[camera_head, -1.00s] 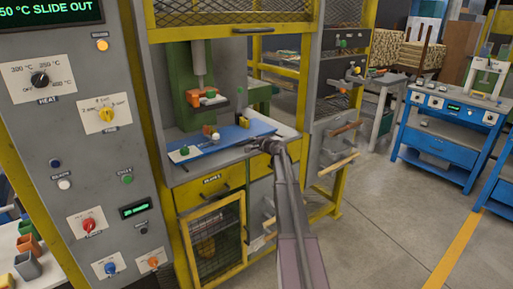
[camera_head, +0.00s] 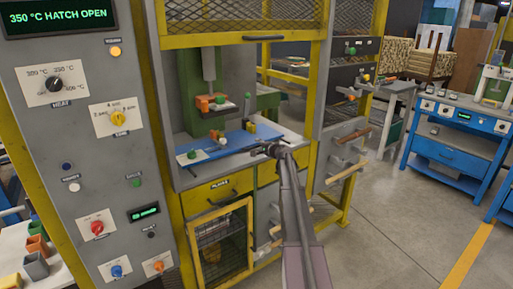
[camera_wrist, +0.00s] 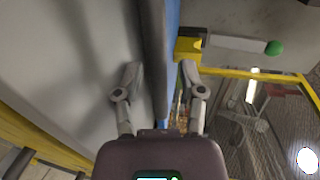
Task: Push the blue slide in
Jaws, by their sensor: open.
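The blue slide (camera_head: 235,141) lies flat in the press opening, under the green press. Small blocks stand on it, among them a yellow block (camera_head: 250,127). My gripper (camera_head: 268,150) is at the slide's front right edge. In the wrist view my gripper (camera_wrist: 160,88) has its fingers apart, with the blue slide's edge (camera_wrist: 172,50) running up between them. The yellow block (camera_wrist: 188,46) shows beside that edge. I cannot tell whether a finger touches the slide.
The control panel display (camera_head: 58,21) reads "350 °C HATCH OPEN". A yellow-framed mesh hatch (camera_head: 245,20) is raised above the opening. A yellow drawer (camera_head: 217,190) lies below. Wooden handles (camera_head: 346,173) stick out at the right. A blue workbench (camera_head: 450,140) stands farther right.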

